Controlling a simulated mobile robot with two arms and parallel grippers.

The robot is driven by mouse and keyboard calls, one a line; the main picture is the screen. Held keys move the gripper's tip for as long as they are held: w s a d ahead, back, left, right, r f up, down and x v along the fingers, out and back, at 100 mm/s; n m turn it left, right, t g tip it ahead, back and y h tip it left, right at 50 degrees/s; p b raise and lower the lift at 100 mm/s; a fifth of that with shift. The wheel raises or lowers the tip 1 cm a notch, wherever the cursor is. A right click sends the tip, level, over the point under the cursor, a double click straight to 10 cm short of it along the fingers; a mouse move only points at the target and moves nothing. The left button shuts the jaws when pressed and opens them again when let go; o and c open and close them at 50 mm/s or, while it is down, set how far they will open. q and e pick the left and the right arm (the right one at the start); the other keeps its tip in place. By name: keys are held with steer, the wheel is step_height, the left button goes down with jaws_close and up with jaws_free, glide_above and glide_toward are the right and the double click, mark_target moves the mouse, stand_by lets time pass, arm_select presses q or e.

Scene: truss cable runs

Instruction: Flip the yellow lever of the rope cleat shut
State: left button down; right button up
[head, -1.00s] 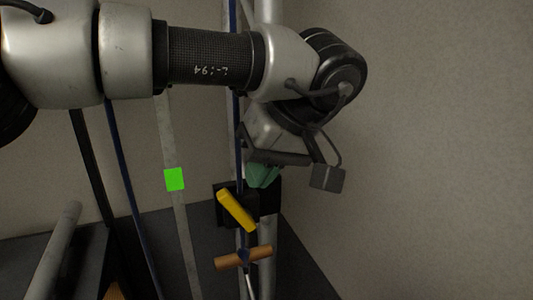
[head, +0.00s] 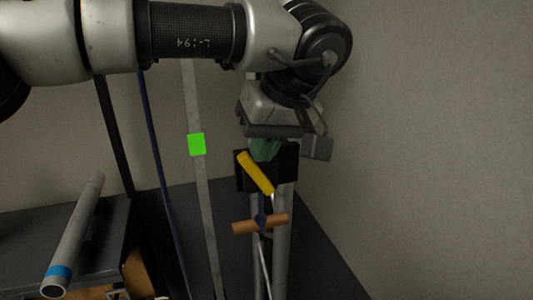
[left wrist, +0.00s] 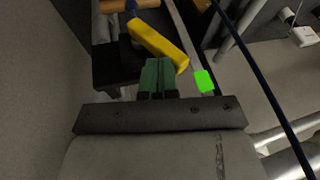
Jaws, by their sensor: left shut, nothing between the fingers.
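The yellow lever (head: 256,173) slants from upper left to lower right across the front of the black rope cleat (head: 288,164), which sits on an upright grey pole. My left gripper (head: 264,151) has green fingers, shut and empty, just above the lever in the head view. In the left wrist view the closed fingertips (left wrist: 157,64) are right beside the lever (left wrist: 157,45), near its lower right end. Whether they touch it I cannot tell. The cleat (left wrist: 113,67) lies to the left of the fingers there. My right gripper is not in view.
A wooden toggle handle (head: 246,226) hangs below the cleat. A grey strap with a green marker (head: 196,144) and a blue cable (head: 152,150) run down to the left. A grey tube with a blue band (head: 74,235) lies lower left. A bare wall is right.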

mark_target(240, 158)
arm_select(q)
steer(key=shift+a+f, duration=0.15)
steer(key=shift+a, duration=0.05)
steer(key=shift+f+h+b, duration=0.1)
steer(key=shift+h+b, duration=0.3)
steer(key=shift+b, duration=0.1)
steer(key=h+b, duration=0.2)
steer(key=a+f+t+h+b, duration=0.1)
steer(key=h+b, duration=0.1)
steer(key=b, duration=0.1)
steer(key=shift+s+a+n+t+b, duration=0.1)
steer(key=shift+s+n+t+b, duration=0.1)
steer(key=shift+n+t+b, duration=0.15)
steer(key=shift+s+a+f+b, duration=0.1)
steer(key=shift+s+a+b, duration=0.1)
steer(key=shift+a+b, duration=0.8)
steer(key=shift+s+f+n+t+h+b, duration=0.1)
steer(key=shift+f+n+t+h+b, duration=0.2)
steer(key=shift+h+b, duration=0.75)
steer(key=shift+f+n+t+h+b, duration=0.15)
steer(key=shift+f+h+b, duration=0.3)
steer(key=shift+b, duration=1.2)
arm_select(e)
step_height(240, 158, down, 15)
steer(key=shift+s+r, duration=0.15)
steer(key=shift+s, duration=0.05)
arm_select(q)
steer(key=shift+r, duration=0.1)
